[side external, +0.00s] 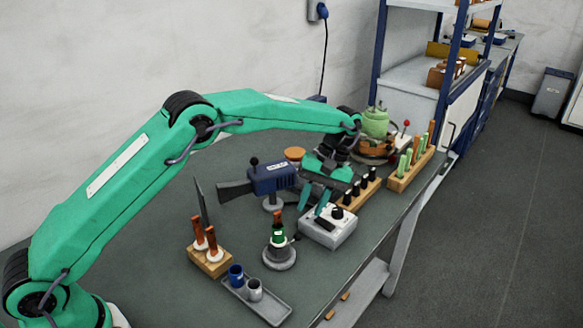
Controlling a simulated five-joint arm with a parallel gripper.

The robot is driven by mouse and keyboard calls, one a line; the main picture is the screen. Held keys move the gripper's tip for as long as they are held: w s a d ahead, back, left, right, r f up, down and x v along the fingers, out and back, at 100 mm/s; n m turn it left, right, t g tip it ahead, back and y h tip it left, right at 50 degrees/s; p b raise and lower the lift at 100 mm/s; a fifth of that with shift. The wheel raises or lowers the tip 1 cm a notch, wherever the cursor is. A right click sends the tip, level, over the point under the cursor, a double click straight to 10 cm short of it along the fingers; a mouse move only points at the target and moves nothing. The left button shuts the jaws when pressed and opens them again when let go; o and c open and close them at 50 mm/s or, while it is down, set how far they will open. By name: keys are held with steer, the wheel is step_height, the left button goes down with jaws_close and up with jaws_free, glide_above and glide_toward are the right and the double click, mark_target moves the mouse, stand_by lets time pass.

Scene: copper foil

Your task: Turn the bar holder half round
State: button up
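A small stand with a round grey base (279,257) holds an upright copper-coloured bar with a green and white middle part; it looks like the bar holder. It stands on the bench left of the white control box. My gripper (312,208) is above and right of this stand, near the left edge of the box, and points down. Its two teal fingers are apart with nothing seen between them. The gripper is clear of the bar holder. Whether the fingertips touch the box cannot be told.
The white box (328,228) has a black knob. A blue device (271,179) stands behind the bar holder. A wooden block (209,261) with copper-tipped tools and a grey tray (264,304) with two cups are at front left. Wooden racks (405,180) line the right.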

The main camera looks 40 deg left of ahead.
steer(key=n, duration=1.9)
steer(key=shift+w+d, duration=0.1)
steer(key=shift+f, duration=0.15)
steer(key=shift+x, duration=3.8)
steer(key=shift+c, duration=0.2)
jaws_close()
